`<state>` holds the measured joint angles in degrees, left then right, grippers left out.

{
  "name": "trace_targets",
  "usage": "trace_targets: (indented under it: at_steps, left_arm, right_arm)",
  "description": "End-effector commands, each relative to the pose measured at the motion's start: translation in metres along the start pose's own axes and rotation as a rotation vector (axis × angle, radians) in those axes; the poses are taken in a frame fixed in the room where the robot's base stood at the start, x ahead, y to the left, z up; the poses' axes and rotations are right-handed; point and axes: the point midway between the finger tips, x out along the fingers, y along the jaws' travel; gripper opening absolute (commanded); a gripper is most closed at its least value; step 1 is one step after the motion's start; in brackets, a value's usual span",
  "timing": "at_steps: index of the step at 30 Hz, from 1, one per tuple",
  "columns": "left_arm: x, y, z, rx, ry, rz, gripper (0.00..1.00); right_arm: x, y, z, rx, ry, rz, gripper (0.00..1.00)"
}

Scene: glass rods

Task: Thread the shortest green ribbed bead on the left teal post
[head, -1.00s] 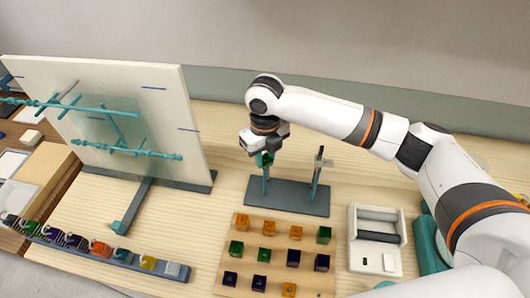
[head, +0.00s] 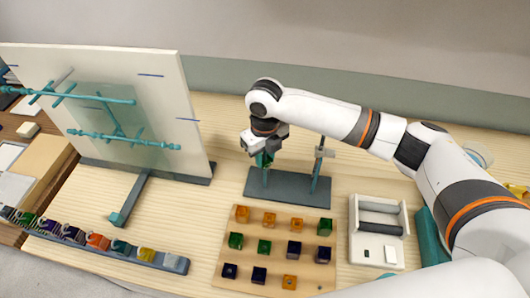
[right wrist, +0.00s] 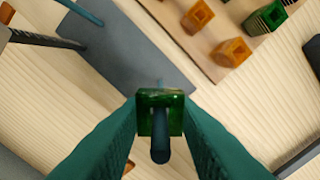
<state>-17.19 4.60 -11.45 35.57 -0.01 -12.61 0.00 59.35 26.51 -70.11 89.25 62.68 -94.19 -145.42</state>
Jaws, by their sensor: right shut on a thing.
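My right gripper (head: 264,155) is shut on a green bead (head: 264,160) at the left teal post (head: 265,178). In the right wrist view, the bead (right wrist: 147,112) sits between the two teal fingers (right wrist: 160,125). The dark tip of the post (right wrist: 160,148) sticks out through the bead toward the camera, so the bead is around the post, above its base. Ribs on the held bead cannot be made out. The post stands on a dark grey base (head: 288,190). My left gripper is not in view.
The right post (head: 315,178) carries a grey fitting near its top. A wooden board (head: 228,270) in front holds rows of orange, green and dark beads. A white tray (head: 376,253) stands to the right, and a white panel with teal rods (head: 150,100) to the left.

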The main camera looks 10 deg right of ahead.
Motion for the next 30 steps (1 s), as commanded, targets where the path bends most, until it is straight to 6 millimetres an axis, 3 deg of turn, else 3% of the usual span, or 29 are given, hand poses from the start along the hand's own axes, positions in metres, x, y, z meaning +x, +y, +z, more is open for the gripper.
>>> trace_targets:
  at_steps: [15,29,30]
  left_arm:
    - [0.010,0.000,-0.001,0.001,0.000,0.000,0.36]
    - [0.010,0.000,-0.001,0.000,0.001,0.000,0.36]
    - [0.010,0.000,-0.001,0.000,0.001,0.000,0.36]
  right_arm:
    - [0.021,0.000,0.000,0.000,0.000,-0.001,0.06]
    - [0.021,0.000,0.000,0.000,0.000,0.000,0.06]
    - [0.021,0.000,0.000,0.000,0.000,0.000,0.33]
